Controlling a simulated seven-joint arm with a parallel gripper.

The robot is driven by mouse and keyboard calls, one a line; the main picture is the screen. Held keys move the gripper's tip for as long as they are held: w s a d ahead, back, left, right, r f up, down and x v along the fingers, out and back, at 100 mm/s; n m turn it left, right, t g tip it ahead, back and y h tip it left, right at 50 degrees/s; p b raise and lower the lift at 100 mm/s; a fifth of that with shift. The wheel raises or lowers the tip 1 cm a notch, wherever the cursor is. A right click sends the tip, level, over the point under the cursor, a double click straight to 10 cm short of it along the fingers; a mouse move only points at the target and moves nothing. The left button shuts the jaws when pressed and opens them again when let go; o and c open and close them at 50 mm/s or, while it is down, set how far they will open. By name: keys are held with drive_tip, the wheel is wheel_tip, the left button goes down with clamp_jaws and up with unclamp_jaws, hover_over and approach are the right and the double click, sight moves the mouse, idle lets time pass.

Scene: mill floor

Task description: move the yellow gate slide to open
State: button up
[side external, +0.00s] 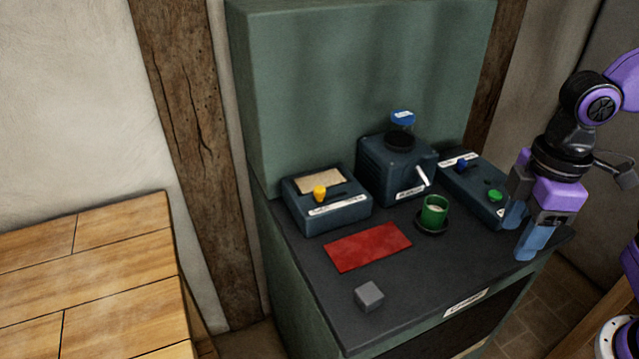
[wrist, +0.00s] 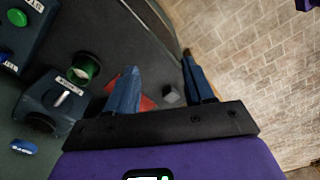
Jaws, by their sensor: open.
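The yellow gate slide (side external: 320,193) is a small knob on top of a dark blue box (side external: 338,216) at the left of the counter, in the side external view. It sits toward the left part of a dark slot, in front of a tan panel. The white label on the box's front is too small to read. The wrist view does not show the slide. My gripper (side external: 518,236) is open and empty at the counter's right end, far from the slide. Its parted blue fingers also show in the wrist view (wrist: 159,66).
A mill box (side external: 385,172) with a white lever (side external: 422,176) stands mid-counter. A button box (side external: 476,186) stands right of it. A green cup (side external: 435,210), a red mat (side external: 367,247) and a grey block (side external: 369,296) occupy the front. The counter's front right is bare.

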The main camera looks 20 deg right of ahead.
drive_tip(key=w+a+r+m, duration=0.1)
drive_tip(key=w+a+r, duration=0.2)
drive_tip(key=w+a, duration=0.5)
drive_tip(key=w+a+r, duration=0.3)
drive_tip(key=w+a, duration=0.2)
drive_tip(key=w, duration=0.6)
drive_tip(key=r+m, duration=0.2)
hover_over(320, 188)
wheel_tip(320, 188, down, 18)
drive_tip(key=shift+r, duration=0.1)
